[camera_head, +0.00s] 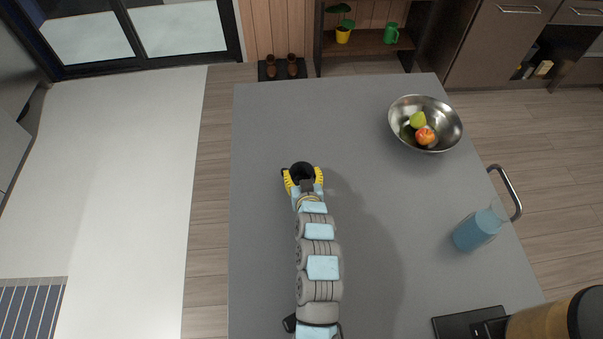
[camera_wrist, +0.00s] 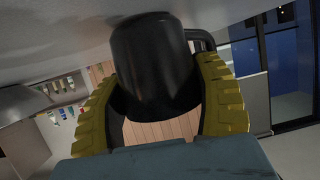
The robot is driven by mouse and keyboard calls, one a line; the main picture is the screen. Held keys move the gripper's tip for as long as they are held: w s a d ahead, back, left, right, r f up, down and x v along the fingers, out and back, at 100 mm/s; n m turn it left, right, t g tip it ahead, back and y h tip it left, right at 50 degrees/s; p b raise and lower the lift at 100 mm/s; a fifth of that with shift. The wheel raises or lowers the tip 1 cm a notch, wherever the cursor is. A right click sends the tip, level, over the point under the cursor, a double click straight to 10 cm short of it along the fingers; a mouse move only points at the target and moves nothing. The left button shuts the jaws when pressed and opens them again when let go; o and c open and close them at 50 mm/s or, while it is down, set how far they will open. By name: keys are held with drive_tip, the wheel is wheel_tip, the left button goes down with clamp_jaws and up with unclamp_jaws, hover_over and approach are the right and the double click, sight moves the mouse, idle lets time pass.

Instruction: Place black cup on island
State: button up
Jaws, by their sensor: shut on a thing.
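The black cup (camera_head: 302,170) is between the yellow fingers of my gripper (camera_head: 303,182), over the far half of the grey island (camera_head: 265,130). In the wrist view the cup (camera_wrist: 152,60) fills the middle, and both fingers of my gripper (camera_wrist: 158,85) press on its sides. Its handle shows at the right. The wrist picture is turned over, with the island surface (camera_wrist: 60,30) along the top and the cup's end against it. I cannot tell whether the cup touches the surface or is just above it.
A metal bowl (camera_head: 441,145) with a pear and an apple stands at the island's far right. A clear pitcher of blue liquid (camera_head: 478,230) stands at the right edge. A coffee machine (camera_head: 545,322) is at the near right. The surface around the cup is clear.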

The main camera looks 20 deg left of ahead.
drive_tip(key=shift+f, duration=0.15)
drive_tip(key=o, duration=1.3)
drive_tip(key=shift+r, duration=0.2)
drive_tip(key=shift+s+d+r, duration=0.1)
drive_tip(key=shift+s+d, duration=0.2)
drive_tip(key=shift+s, duration=0.15)
drive_tip(key=v, duration=0.9)
drive_tip(key=shift+s+d+r, duration=0.15)
drive_tip(key=shift+s, duration=0.1)
drive_tip(key=shift+s+d+r, duration=0.25)
drive_tip(key=shift+s+r, duration=0.05)
drive_tip(key=shift+s, duration=0.15)
